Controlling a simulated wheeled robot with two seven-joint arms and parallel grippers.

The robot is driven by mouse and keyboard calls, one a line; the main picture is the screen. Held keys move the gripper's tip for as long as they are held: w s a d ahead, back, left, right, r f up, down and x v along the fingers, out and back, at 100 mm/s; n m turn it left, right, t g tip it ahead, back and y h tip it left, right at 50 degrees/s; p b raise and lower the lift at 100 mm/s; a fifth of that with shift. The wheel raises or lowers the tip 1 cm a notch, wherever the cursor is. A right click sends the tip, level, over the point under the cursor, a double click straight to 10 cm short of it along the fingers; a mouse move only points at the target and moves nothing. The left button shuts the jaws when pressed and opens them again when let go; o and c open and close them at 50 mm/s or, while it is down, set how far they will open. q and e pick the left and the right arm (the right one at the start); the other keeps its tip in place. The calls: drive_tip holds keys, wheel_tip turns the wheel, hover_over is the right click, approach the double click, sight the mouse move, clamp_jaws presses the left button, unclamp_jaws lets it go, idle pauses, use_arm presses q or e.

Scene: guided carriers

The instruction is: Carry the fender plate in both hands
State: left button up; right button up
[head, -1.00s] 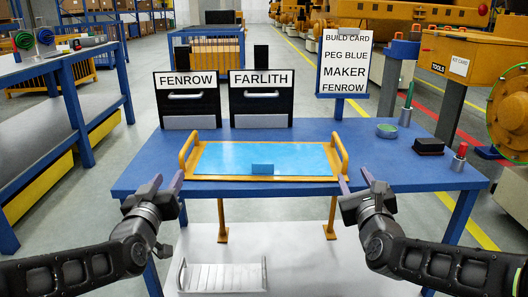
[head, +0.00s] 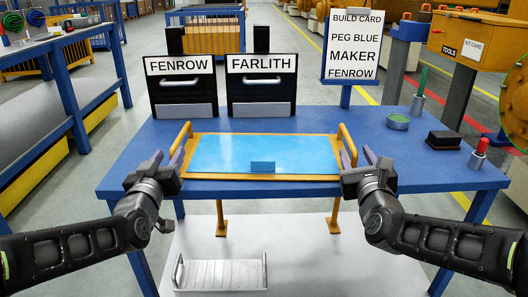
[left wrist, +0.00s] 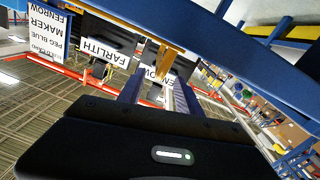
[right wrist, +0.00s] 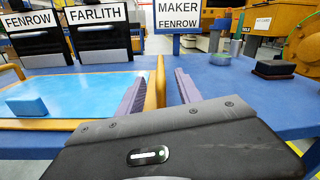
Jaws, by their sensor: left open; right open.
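The fender plate (head: 225,152) is a light-blue panel in an orange frame, lying flat on the blue table. An upright orange handle stands at each end. A small blue block (head: 262,167) sits on its front edge. My left gripper (head: 167,161) is open at the left handle (head: 181,142); an orange bar (left wrist: 168,58) shows between its fingertips in the left wrist view. My right gripper (head: 357,158) is open at the right handle (head: 347,143); in the right wrist view the orange handle (right wrist: 153,93) stands between its fingers, nearer the left one. I cannot tell whether any finger touches.
Two black bins labelled FENROW (head: 182,101) and FARLITH (head: 262,98) stand behind the plate. A card (head: 351,44) reads PEG BLUE, MAKER FENROW. At the right lie a green dish (head: 398,122), a black block (head: 443,140) and a red-topped peg (head: 479,153). A white tray (head: 222,274) lies below.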

sight(177, 143)
use_arm(q)
drive_tip(key=w, duration=0.7)
drive_tip(key=shift+w+d+f, duration=0.1)
drive_tip(key=shift+d, duration=0.05)
use_arm(e)
drive_tip(key=w, duration=0.7)
drive_tip(key=shift+w+d, duration=0.1)
drive_tip(key=shift+c, duration=0.2)
use_arm(q)
clamp_jaws()
use_arm(e)
clamp_jaws()
use_arm(q)
drive_tip(key=shift+r, duration=0.35)
use_arm(e)
drive_tip(key=shift+r, duration=0.3)
